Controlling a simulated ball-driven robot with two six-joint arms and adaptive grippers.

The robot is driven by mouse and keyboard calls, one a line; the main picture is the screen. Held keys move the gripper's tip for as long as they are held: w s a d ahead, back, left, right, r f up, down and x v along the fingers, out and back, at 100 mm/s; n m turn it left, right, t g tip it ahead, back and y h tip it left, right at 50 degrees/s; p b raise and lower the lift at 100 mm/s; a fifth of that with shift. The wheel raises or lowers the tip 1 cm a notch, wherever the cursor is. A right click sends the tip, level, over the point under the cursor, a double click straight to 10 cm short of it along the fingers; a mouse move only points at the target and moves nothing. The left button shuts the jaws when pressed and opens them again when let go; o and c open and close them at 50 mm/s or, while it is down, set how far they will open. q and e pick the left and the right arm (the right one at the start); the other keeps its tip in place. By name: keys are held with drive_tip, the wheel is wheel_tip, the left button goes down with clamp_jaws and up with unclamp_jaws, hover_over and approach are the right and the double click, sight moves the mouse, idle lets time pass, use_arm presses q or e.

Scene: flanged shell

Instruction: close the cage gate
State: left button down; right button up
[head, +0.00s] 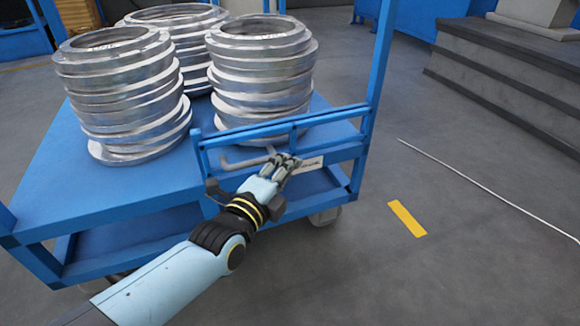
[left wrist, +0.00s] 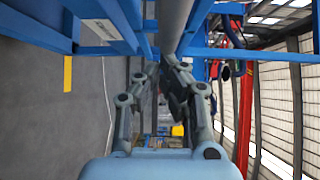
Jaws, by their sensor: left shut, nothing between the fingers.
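The cage gate looks to be the low blue railed panel (head: 290,128) at the cart's front right, joined to a tall blue post (head: 382,60) at its right end. Its left end stands free above the deck's front edge; I cannot tell how far it is swung. A grey bent bar (head: 247,160) shows just below its rails. My left gripper (head: 284,161) is right in front of the lower rail, shut and empty; contact is unclear. In the left wrist view the fingers (left wrist: 164,68) are close together by a thick grey bar (left wrist: 174,22) and blue rails. My right gripper is out of view.
The blue cart (head: 130,195) carries several stacked metal rings (head: 125,90) behind the gate. Grey floor (head: 470,240) with a yellow mark (head: 407,218) and a thin pale line lies open to the right. Grey steps (head: 500,75) stand at the back right.

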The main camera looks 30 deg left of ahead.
sight(237, 169)
use_arm(q)
drive_tip(key=shift+s, duration=0.1)
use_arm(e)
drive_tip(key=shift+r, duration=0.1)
use_arm(q)
drive_tip(key=s+a+p, duration=0.2)
drive_tip(key=s, duration=0.1)
drive_tip(key=s+a+p, duration=0.2)
drive_tip(key=s+a, duration=0.1)
drive_tip(key=s+a+p, duration=0.2)
drive_tip(key=s, duration=0.1)
drive_tip(key=shift+a+r, duration=0.2)
drive_tip(key=shift+r, duration=0.2)
drive_tip(key=s+a+p, duration=0.1)
drive_tip(key=s+a, duration=0.7)
drive_tip(key=s, duration=0.3)
drive_tip(key=s+a+p, duration=0.1)
drive_tip(key=s+a, duration=0.8)
drive_tip(key=s, duration=0.2)
drive_tip(key=shift+s+a+f, duration=0.25)
drive_tip(key=shift+s+f, duration=0.05)
drive_tip(key=shift+f, duration=0.1)
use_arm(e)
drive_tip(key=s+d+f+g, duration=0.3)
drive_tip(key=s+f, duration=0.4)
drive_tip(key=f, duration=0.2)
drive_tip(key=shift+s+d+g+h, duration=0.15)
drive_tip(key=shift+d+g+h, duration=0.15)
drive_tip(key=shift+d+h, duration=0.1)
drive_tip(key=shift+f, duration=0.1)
